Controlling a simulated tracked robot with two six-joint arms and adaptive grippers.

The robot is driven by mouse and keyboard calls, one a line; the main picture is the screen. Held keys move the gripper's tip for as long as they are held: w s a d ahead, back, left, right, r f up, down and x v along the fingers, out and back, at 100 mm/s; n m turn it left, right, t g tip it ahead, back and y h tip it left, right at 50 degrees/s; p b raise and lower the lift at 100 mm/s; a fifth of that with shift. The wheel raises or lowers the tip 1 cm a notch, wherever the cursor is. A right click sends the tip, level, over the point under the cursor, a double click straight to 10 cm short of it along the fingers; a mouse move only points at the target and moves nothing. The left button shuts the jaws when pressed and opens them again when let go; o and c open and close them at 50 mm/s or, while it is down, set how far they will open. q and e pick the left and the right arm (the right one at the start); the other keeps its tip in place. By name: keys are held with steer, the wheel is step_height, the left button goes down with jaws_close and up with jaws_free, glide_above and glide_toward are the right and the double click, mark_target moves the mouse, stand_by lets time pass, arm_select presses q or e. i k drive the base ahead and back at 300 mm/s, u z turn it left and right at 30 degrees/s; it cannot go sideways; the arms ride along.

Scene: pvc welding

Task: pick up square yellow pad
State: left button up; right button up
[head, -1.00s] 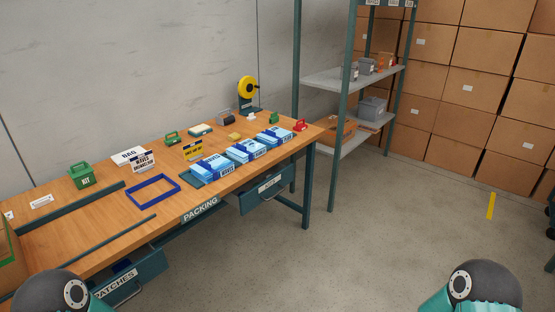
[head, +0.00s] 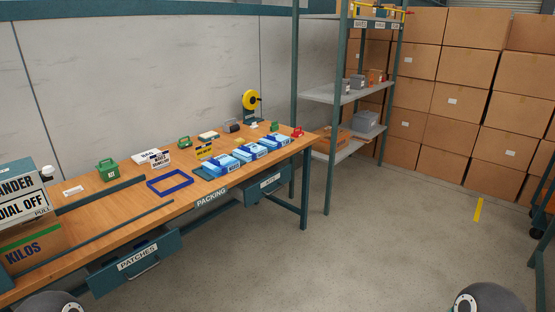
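A small yellow block (head: 239,141), the likeliest square yellow pad, lies on the wooden packing bench (head: 125,219), behind the blue packs. It is small at this distance, so its exact shape is hard to tell. Neither of my grippers is in view; only rounded parts of my arms show at the bottom left and bottom right corners. The bench is well ahead to the left.
Blue packs (head: 222,162) and a blue frame (head: 170,183) lie along the bench front. A yellow tape reel (head: 250,99) stands behind. The patches drawer (head: 135,260) sticks out below. Shelving (head: 335,95) and stacked boxes (head: 454,67) stand beyond. The floor (head: 370,230) is clear.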

mark_target(239, 141)
steer(key=u, duration=0.2)
steer(key=i, duration=0.9)
steer(key=z, duration=0.1)
